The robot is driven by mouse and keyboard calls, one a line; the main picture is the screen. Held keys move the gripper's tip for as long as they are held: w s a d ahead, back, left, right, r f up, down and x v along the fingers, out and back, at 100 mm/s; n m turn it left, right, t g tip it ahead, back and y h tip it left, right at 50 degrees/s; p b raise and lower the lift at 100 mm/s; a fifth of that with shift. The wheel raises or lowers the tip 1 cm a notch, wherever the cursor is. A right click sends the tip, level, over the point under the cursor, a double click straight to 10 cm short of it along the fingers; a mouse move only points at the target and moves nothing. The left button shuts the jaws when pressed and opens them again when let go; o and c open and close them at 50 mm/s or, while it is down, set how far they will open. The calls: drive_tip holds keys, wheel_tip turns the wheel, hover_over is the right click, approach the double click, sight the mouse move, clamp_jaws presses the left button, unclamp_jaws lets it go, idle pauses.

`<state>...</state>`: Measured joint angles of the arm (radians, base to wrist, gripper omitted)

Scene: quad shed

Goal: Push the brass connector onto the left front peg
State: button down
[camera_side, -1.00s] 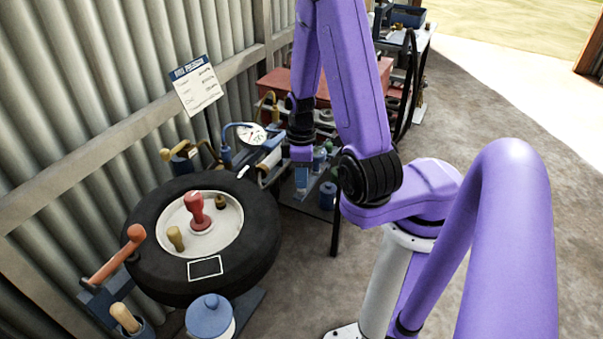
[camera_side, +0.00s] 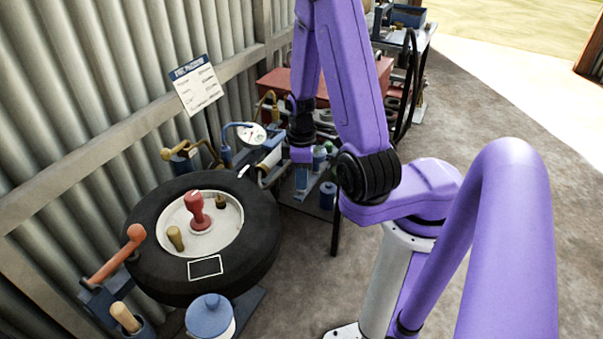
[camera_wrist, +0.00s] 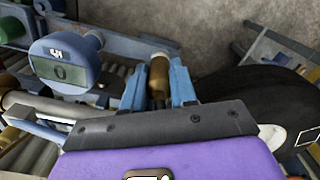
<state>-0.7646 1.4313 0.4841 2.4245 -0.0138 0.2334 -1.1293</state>
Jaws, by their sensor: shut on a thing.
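My gripper (camera_wrist: 157,88) has two blue fingers, closed on the sides of the brass connector (camera_wrist: 159,72), a short brass cylinder, in the wrist view. In the side view my gripper (camera_side: 301,182) points down over the low bench beyond the tire; the connector cannot be made out there. I cannot make out the left front peg in either view, nor whether the connector's lower end touches anything.
A blue gauge with a small display (camera_wrist: 65,74) stands close left of the fingers in the wrist view. A black tire (camera_side: 262,232) with a red-handled tool (camera_side: 197,208) on its hub lies nearby. A blue cylinder (camera_side: 327,195) stands right of my gripper.

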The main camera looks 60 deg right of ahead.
drive_tip(key=shift+f, duration=0.4)
drive_tip(key=c, duration=1.2)
unclamp_jaws()
drive_tip(key=shift+r, duration=0.15)
drive_tip(key=shift+r, duration=5.4)
drive_tip(key=shift+w, duration=0.1)
